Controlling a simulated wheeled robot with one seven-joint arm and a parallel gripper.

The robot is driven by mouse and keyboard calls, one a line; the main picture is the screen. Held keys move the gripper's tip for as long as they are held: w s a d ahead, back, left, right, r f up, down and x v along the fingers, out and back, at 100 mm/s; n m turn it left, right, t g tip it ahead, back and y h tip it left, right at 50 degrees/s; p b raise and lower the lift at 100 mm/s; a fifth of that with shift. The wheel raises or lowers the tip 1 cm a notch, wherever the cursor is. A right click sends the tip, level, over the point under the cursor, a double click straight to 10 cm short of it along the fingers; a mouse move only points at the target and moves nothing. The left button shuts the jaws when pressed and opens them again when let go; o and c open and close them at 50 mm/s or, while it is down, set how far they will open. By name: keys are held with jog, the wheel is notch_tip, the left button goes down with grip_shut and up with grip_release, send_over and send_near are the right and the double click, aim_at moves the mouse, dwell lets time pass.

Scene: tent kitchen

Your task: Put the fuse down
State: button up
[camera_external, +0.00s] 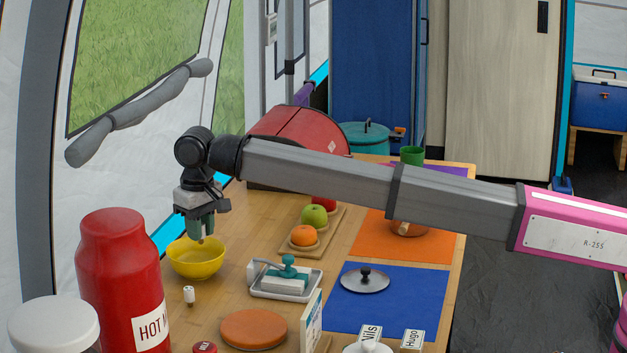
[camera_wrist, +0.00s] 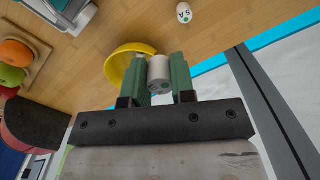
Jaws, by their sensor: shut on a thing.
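My gripper (camera_external: 201,236) points down and appears over or close to the yellow bowl (camera_external: 196,267) in the external view. In the wrist view its two green fingers (camera_wrist: 166,78) are shut on a small white cylinder, the fuse (camera_wrist: 159,72), with a grey end facing the camera. The fuse is off the table, and the bowl (camera_wrist: 118,75) lies partly behind the left finger. A second small white cylinder (camera_wrist: 184,12), marked "5A", stands on the wooden table; it also shows in the external view (camera_external: 189,295) in front of the bowl.
A tall red bottle (camera_external: 118,265) and a white-lidded jar (camera_external: 53,325) stand at the left front. A white butter dish (camera_external: 286,280), an orange disc (camera_external: 254,329) and a fruit board (camera_external: 325,236) lie to the right. Bare wood lies around the standing cylinder.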

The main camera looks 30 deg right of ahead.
jog(key=w+d+f, duration=0.1)
jog(key=w+f, duration=0.1)
jog(key=w, duration=0.1)
jog(key=w+f, duration=0.2)
jog(key=w, duration=0.2)
jog(key=w+d+f, duration=0.1)
jog(key=w+f, duration=0.2)
jog(key=w, duration=0.1)
jog(key=shift+d, duration=0.35)
jog(key=shift+w+f, duration=0.1)
jog(key=shift+f, duration=1.9)
jog(key=shift+f, duration=0.1)
jog(key=o, duration=0.9)
notch_tip(320, 180, up, 12)
jog(key=shift+d, duration=0.1)
